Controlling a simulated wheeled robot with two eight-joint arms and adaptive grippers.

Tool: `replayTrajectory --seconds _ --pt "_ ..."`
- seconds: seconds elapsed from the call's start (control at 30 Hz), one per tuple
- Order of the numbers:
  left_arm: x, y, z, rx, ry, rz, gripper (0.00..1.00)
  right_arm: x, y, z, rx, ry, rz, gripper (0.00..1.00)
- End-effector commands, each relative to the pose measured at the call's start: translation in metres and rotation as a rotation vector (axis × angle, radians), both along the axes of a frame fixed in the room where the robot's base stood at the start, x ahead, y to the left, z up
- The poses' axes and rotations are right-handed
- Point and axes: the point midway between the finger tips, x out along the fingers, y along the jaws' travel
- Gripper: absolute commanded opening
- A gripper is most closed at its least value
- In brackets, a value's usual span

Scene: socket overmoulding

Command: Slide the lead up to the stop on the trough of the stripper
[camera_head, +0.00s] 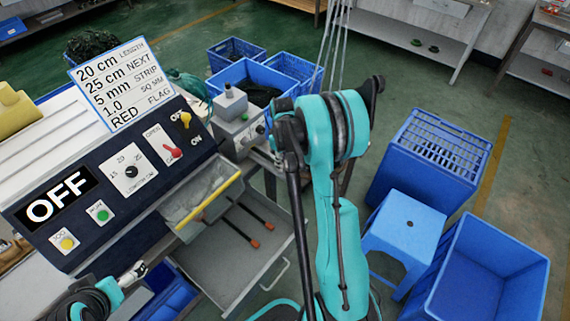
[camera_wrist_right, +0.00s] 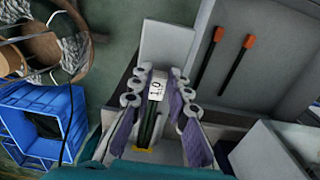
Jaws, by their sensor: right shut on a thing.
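My right gripper (camera_wrist_right: 159,85) shows in the right wrist view, its purple-padded fingers shut on the lead. The lead (camera_wrist_right: 148,125) is a thin dark strip with a white tag reading 1.0 at the fingertips. It runs down the picture towards a small yellow piece (camera_wrist_right: 143,149); I cannot tell whether they touch. The stripper looks to be the grey box (camera_head: 238,133) with a dark knob on top in the head view. My right arm hides the gripper there, and the trough and stop are not clear. My left gripper (camera_head: 132,273) is at lower left, its opening unclear.
A control panel (camera_head: 125,175) reads OFF, with a sign (camera_head: 112,82) above. Below are a yellow-edged tray (camera_head: 203,208) and an open drawer (camera_head: 225,262) with two orange-tipped black rods. Blue crates (camera_head: 240,75) stand behind. A blue stool (camera_head: 405,225) and bin (camera_head: 490,270) stand at right.

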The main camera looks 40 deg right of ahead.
Motion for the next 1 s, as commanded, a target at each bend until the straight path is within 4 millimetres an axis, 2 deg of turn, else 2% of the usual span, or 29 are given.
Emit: replayTrajectory --seconds 0.03,0.07,0.13,0.43,0.57,1.0 --pt "0.0 0.0 0.0 0.0 0.0 0.0 1.0 0.002 0.001 0.0 0.0 0.0 0.0 0.0" --pt "0.0 0.0 0.0 0.0 0.0 0.0 1.0 0.002 0.0 0.0 0.0 0.0 0.0 0.22" --pt "0.0 0.0 0.0 0.0 0.0 0.0 1.0 0.001 0.0 0.0 0.0 0.0 0.0 0.4" --pt "0.0 0.0 0.0 0.0 0.0 0.0 1.0 0.001 0.0 0.001 0.0 0.0 0.0 0.41" --pt "0.0 0.0 0.0 0.0 0.0 0.0 1.0 0.001 0.0 0.01 0.0 0.0 0.0 0.41" --pt "0.0 0.0 0.0 0.0 0.0 0.0 1.0 0.0 0.001 0.098 0.0 0.0 0.0 0.41"
